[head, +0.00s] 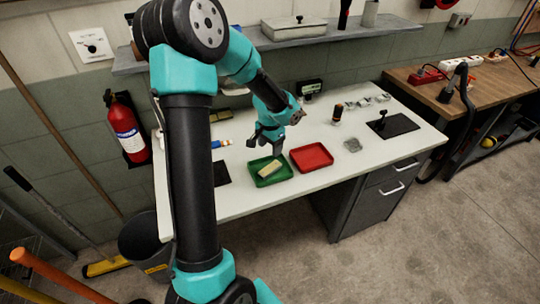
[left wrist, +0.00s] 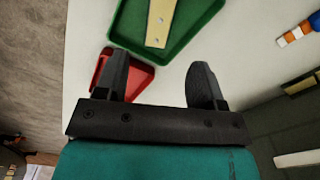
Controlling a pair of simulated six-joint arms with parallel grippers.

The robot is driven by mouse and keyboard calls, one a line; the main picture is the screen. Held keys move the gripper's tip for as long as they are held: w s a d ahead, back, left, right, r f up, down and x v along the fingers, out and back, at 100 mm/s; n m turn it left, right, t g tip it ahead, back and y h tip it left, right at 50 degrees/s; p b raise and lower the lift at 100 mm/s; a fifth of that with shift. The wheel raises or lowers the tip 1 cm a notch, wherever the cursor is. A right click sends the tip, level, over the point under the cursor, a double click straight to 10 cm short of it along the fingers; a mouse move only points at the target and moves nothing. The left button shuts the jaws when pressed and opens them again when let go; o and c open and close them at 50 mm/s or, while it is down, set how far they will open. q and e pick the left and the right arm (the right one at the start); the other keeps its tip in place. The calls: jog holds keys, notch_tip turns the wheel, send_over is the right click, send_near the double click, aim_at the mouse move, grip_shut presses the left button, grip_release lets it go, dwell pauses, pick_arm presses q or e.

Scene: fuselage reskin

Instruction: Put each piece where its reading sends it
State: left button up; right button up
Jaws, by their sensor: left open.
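A green tray (head: 287,174) stands near the front edge of the white bench, with a beige strip (head: 270,169) lying in it. The left wrist view also shows the green tray (left wrist: 205,35) and the strip (left wrist: 158,22), which has small holes. A red tray (head: 311,157) stands just right of the green one; it looks empty in the head view. It is partly behind a finger in the left wrist view (left wrist: 140,80). My left gripper (head: 262,138) is above the bench behind the green tray. Its fingers (left wrist: 160,82) are apart with nothing between them. My right gripper is out of view.
A small dark display (head: 309,87) stands at the back. A black and orange cylinder (head: 338,113), several metal pieces (head: 366,101) and a crumpled-looking grey piece (head: 353,145) are to the right. A black mat (head: 400,126) carries a small stand. A blue, white and orange item (head: 221,144) lies left.

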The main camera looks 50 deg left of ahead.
pick_arm(q)
jog(key=shift+r, duration=0.7)
